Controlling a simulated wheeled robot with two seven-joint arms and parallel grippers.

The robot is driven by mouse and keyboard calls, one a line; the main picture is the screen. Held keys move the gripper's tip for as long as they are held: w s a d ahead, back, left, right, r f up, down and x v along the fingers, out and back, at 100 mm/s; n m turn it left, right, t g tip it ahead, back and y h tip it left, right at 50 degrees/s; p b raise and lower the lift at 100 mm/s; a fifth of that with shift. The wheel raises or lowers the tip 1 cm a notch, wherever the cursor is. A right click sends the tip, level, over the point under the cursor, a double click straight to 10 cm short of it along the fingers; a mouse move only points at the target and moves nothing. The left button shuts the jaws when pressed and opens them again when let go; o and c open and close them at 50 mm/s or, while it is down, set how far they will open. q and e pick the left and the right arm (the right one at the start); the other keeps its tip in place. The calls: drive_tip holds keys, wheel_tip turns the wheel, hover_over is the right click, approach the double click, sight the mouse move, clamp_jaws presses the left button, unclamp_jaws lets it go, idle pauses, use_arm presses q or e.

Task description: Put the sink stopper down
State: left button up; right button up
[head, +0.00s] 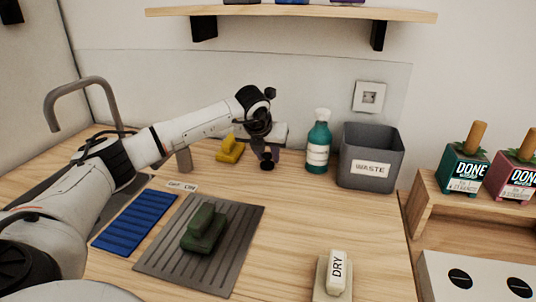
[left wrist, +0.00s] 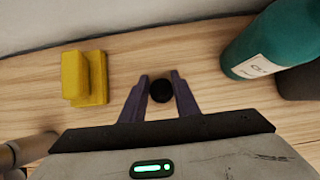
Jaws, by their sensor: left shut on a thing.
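The sink stopper (left wrist: 161,91) is a small black round piece, seen from above between my left gripper's fingers in the left wrist view. It also shows in the head view (head: 267,165), low over the wooden counter (head: 290,215). My left gripper (head: 265,157) is shut on it, with the dark purple fingers on either side. I cannot tell whether the stopper touches the wood. My right gripper is not in view.
A yellow block-like piece (head: 230,150) is left of the gripper. A teal bottle (head: 318,143) and grey waste bin (head: 371,157) stand to the right. A green piece (head: 204,230) sits on a grey ribbed mat (head: 171,262), beside a blue mat (head: 135,221). The middle counter is clear.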

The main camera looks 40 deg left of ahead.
use_arm(q)
drive_tip(key=o, duration=1.1)
drive_tip(key=shift+c, duration=0.2)
drive_tip(key=v, duration=1.2)
